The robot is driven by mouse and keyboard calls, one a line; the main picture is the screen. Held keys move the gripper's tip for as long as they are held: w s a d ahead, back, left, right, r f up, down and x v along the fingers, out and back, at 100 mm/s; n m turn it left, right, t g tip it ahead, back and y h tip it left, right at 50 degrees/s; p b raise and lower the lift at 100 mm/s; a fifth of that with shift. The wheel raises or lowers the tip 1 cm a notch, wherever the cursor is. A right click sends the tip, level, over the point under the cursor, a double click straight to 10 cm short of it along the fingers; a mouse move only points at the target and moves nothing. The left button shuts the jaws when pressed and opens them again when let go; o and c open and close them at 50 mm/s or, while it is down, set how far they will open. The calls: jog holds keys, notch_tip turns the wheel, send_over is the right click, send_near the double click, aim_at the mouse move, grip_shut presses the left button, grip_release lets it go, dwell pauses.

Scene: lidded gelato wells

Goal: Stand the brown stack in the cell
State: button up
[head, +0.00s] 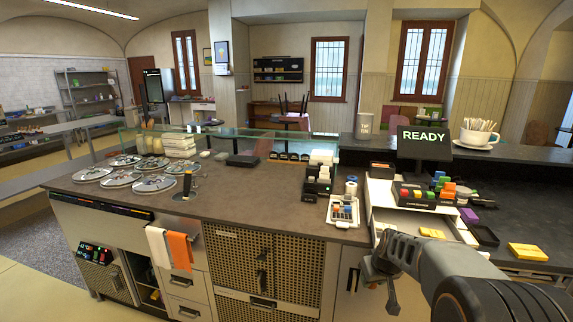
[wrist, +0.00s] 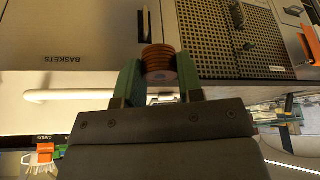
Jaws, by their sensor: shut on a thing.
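In the wrist view my gripper (wrist: 158,72) has its two green-padded fingers closed on the sides of a ribbed orange-brown stack (wrist: 158,58), the brown stack. Its round end faces the camera. In the head view my gripper (head: 384,286) hangs low in front of the counter, at the lower right; the stack cannot be made out there. A black compartmented holder (head: 318,188) with white and coloured pieces stands on the counter, with a white tray (head: 343,211) of small cells in front of it. I cannot tell which cell the task means.
The dark counter (head: 240,200) has bare room in its middle. Several round metal lids (head: 110,178) lie at its left. At right are a white shelf unit (head: 382,195), a black tray of coloured blocks (head: 425,193), a READY screen (head: 424,143) and yellow blocks (head: 527,251).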

jog(key=a+f+n, duration=0.1)
jog(key=a+f, duration=0.1)
jog(key=a, duration=0.5)
jog(key=shift+s+f+n+y, duration=0.2)
jog(key=shift+f+n+y, duration=0.2)
